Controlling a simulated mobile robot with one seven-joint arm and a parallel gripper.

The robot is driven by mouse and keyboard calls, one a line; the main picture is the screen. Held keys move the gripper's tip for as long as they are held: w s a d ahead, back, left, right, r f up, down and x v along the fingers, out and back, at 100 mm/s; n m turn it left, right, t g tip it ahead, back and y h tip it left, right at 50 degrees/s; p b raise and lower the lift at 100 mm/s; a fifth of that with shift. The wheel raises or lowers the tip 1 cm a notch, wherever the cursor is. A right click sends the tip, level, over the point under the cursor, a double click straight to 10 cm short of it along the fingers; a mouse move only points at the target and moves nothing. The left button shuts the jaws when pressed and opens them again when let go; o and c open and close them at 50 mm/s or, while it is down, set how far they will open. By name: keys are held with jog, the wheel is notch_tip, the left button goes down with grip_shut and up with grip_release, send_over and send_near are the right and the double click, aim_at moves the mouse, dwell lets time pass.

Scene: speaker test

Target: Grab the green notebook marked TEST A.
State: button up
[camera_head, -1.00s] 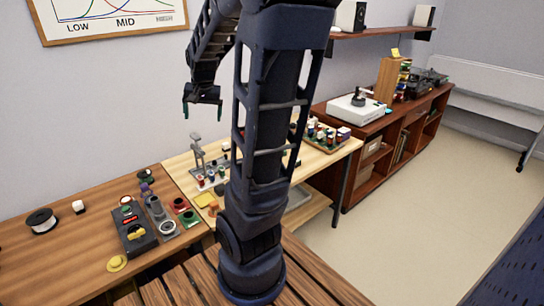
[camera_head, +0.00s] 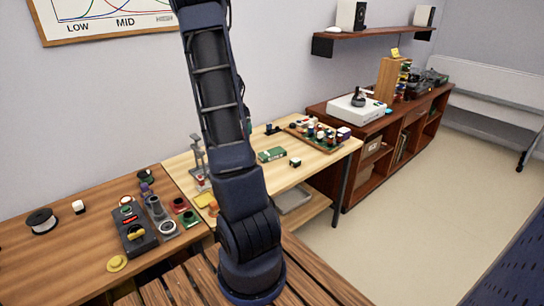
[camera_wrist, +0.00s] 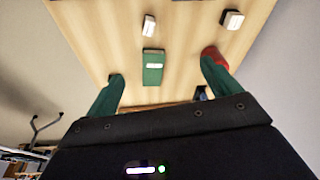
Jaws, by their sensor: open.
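The green notebook (camera_head: 271,155) lies flat on the light wooden table in the head view, near the table's middle. In the wrist view the green notebook (camera_wrist: 153,70) shows a white label, too small to read. My gripper (camera_wrist: 162,66) is open and empty; its two green fingers frame the notebook from left and right in the picture, without visible contact. A red patch shows at the right fingertip; I cannot tell what it is.
A small black-and-white block (camera_head: 295,162) lies right of the notebook. A tray of several small items (camera_head: 318,137) stands behind. The wrist view shows a white block (camera_wrist: 149,26) and a dark block with a white top (camera_wrist: 231,20). The brown desk (camera_head: 60,262) holds more items.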

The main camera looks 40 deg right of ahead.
aim_at(272, 152)
jog(key=shift+s+d+f+m+g+h, duration=0.1)
jog(key=shift+d+f+m+g+h, duration=0.4)
jog(key=shift+d+f, duration=2.75)
jog(key=shift+s+d+f+m+g+h, duration=0.1)
jog(key=shift+d+f+m, duration=0.65)
jog(key=shift+d+f, duration=2.55)
jog(key=shift+d+f+m+g+h, duration=0.3)
jog(key=shift+d+f+m, duration=0.35)
jog(key=shift+d+f, duration=2.6)
jog(key=shift+a+f, duration=0.8)
jog(key=shift+a, duration=0.1)
jog(key=c, duration=1.1)
jog(key=shift+c, duration=0.2)
jog(key=shift+r, duration=0.1)
